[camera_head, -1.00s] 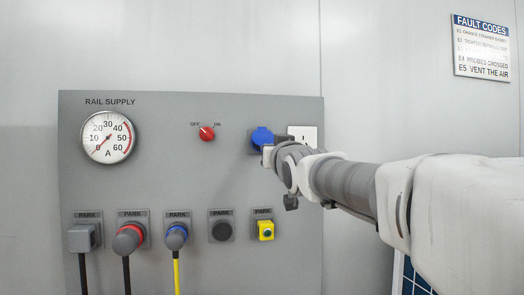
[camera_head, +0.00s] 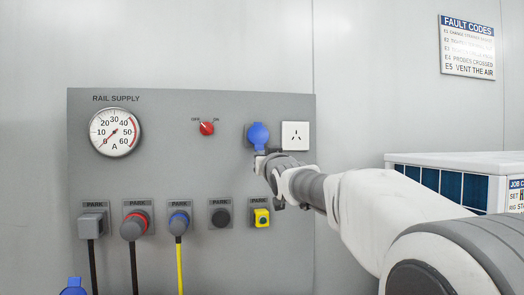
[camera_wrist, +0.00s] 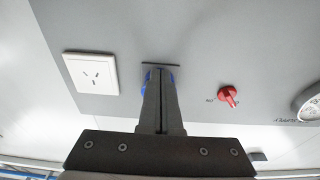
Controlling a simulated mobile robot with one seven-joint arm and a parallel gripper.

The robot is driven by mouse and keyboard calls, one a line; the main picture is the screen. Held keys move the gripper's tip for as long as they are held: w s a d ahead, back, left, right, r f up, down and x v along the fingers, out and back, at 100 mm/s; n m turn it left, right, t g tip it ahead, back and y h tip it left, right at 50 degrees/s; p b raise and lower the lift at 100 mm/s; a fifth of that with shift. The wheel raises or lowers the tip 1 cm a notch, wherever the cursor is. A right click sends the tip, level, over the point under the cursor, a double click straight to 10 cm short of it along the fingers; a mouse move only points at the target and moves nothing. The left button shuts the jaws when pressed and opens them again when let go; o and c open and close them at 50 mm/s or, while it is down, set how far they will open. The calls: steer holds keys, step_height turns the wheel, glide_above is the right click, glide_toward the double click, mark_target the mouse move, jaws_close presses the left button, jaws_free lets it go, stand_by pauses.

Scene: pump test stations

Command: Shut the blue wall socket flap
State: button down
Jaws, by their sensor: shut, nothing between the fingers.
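The blue wall socket flap (camera_head: 258,135) is on the upper right of the grey panel, on a small grey backplate. It shows as a rounded blue face with a narrower lower end. I cannot tell whether it lies fully flat. My gripper (camera_head: 261,160) is shut and empty, just below the flap's lower end in the head view; contact is unclear. In the wrist view, my shut fingers (camera_wrist: 160,73) cover most of the flap, and only slivers of blue (camera_wrist: 172,80) show beside them.
A white outlet (camera_head: 295,136) is right of the flap, and a red rotary switch (camera_head: 207,128) is to its left. A white unit (camera_head: 460,165) stands at right.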

steer(key=shift+w+a+f, duration=0.15)
steer(key=shift+w+f, duration=0.2)
steer(key=shift+w, duration=0.45)
steer(key=shift+w+a+f, duration=0.15)
steer(key=shift+w+f, duration=0.15)
steer(key=shift+w, duration=0.45)
